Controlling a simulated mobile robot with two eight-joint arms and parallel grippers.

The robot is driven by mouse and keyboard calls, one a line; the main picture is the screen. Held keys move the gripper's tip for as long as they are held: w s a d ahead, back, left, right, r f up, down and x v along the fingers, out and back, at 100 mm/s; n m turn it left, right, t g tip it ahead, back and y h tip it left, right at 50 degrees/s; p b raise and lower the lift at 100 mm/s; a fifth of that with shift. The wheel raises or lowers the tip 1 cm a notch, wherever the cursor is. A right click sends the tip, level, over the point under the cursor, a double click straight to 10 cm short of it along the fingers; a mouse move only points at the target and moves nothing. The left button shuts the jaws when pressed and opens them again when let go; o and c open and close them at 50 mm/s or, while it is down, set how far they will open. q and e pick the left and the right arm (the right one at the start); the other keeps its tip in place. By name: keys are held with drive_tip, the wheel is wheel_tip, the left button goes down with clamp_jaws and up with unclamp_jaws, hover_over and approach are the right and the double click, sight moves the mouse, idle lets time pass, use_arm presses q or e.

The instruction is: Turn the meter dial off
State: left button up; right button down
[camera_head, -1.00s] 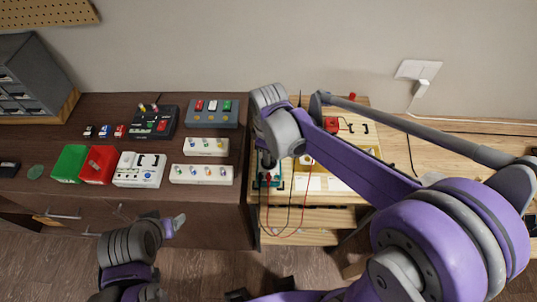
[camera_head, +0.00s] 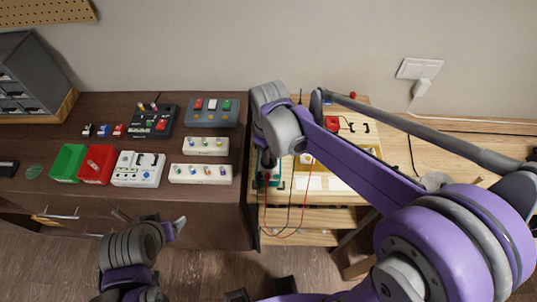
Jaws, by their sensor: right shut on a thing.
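The meter (camera_head: 270,183) is a teal-edged device on the light wooden bench, with red and black leads hanging from its front. My right arm reaches in from the right, and its wrist hangs over the meter. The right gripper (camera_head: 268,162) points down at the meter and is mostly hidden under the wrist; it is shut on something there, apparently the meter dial. The dial itself is hidden, so its setting does not show. My left gripper (camera_head: 178,226) is at the lower left, in front of the dark bench and away from the meter; its fingers are too small to judge.
A green bin (camera_head: 68,163), a red bin (camera_head: 97,164), a white device (camera_head: 138,169) and white trays of small knobs (camera_head: 201,174) stand on the dark bench at left. A red item (camera_head: 332,124) lies on the light bench. White papers (camera_head: 309,183) lie right of the meter.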

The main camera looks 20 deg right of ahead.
drive_tip(key=m+b, duration=0.1)
drive_tip(key=m, duration=0.4)
drive_tip(key=shift+m, duration=0.3)
drive_tip(key=m, duration=0.4)
drive_tip(key=shift+d+m, duration=0.1)
drive_tip(key=shift+m, duration=0.2)
drive_tip(key=shift+b, duration=0.3)
drive_tip(key=c, duration=0.9)
unclamp_jaws()
drive_tip(key=shift+o, duration=0.2)
drive_tip(key=shift+r, duration=0.1)
wheel_tip(320, 180, up, 11)
drive_tip(key=shift+p, duration=0.4)
